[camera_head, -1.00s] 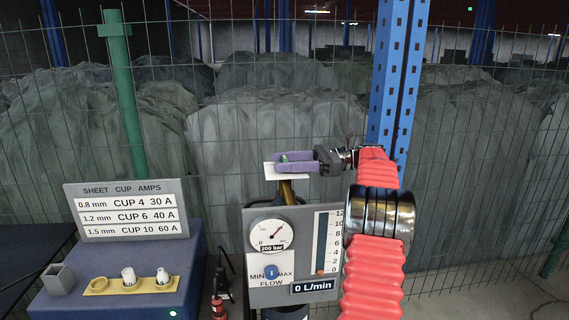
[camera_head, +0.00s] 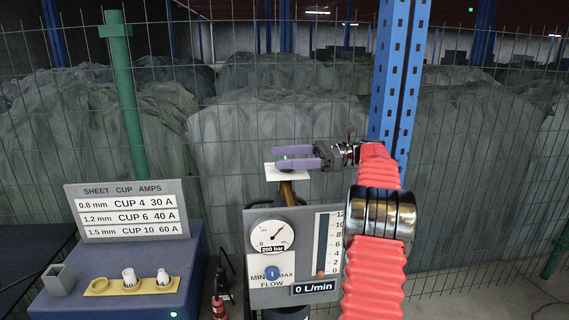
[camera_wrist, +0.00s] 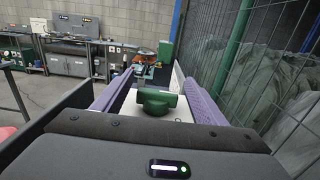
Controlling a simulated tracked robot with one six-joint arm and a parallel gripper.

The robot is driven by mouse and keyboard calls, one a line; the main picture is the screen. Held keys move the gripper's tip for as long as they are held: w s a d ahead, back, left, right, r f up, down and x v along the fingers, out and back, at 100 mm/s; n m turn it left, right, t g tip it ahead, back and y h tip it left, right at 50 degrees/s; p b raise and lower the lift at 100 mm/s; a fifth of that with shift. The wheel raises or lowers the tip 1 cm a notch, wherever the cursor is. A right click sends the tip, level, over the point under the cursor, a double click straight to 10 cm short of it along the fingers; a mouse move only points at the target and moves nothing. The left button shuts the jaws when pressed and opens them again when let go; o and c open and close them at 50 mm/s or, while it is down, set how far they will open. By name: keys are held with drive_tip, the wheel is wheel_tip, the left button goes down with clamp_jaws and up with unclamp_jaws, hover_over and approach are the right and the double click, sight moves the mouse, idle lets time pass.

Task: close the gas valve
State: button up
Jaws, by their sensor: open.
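The gas valve is a green knob (camera_wrist: 157,101) with a raised bar, seen over a white plate (camera_wrist: 128,108) in the wrist view. My gripper (camera_wrist: 157,88) has its two purple fingers apart, one on each side of the knob, with gaps to it. In the head view my gripper (camera_head: 292,157) reaches left from the red arm, just above the white plate (camera_head: 287,176) on top of the brass neck (camera_head: 287,194). The knob is mostly hidden there by the fingers.
A grey gauge panel (camera_head: 254,213) stands below, with a 200 bar dial (camera_head: 272,236) and a tube marked 0 L/min. A blue box (camera_head: 196,265) with cups and a sign (camera_head: 128,208) stands left. A wire fence and blue post (camera_head: 393,80) are behind.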

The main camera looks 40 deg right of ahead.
wheel_tip(320, 180, up, 8)
drive_tip(key=shift+r, duration=0.2)
idle(0.3)
